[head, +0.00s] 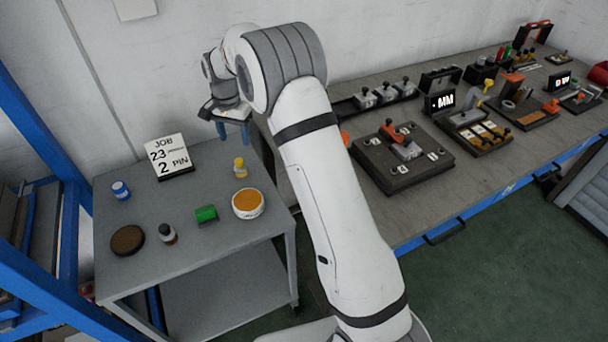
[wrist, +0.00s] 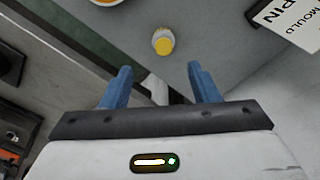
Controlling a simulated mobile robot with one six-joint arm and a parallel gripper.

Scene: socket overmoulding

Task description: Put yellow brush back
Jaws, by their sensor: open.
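A small upright yellow item (head: 240,168) stands near the back right of the grey cart top; I take it for the yellow brush, though its shape is too small to be sure. In the wrist view its round yellow top (wrist: 164,46) shows with a pale body, ahead of the fingertips and roughly between them, apart from both. My gripper (head: 234,138) is above the back right corner of the cart.
The cart top (head: 215,243) also holds a white tub with orange contents (head: 248,204), a green item (head: 206,214), a dark bottle (head: 168,233), a brown disc (head: 127,240), a blue jar (head: 120,190) and a job sign (head: 168,157). A workbench (head: 455,185) with fixtures stands right.

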